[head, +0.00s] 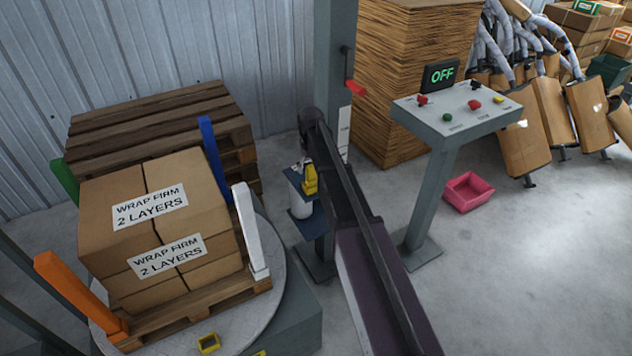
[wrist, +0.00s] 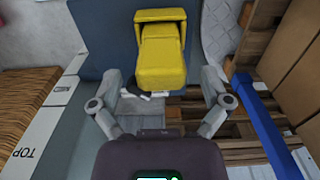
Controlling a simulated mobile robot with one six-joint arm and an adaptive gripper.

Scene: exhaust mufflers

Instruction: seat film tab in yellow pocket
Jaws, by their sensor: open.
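The film tab (head: 310,180) is a yellow block on the blue-grey film carriage, beside the white film roll (head: 299,205). In the wrist view the yellow tab (wrist: 160,62) stands upper centre, with a stepped shape. My gripper (wrist: 162,84) is open, its two grey fingers spread to either side of the tab's near end. I cannot tell whether they touch it; a gap shows on each side. In the head view my dark arm hides most of the gripper. The yellow pocket (head: 208,343) is a small open frame on the turntable's front edge, far from the gripper.
The turntable (head: 283,283) carries a pallet of boxes (head: 160,220) with orange, white, blue and green corner posts. A control stand (head: 440,130) reading OFF is to the right. A pink bin (head: 468,192) lies on the floor behind it. Bare floor shows at right.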

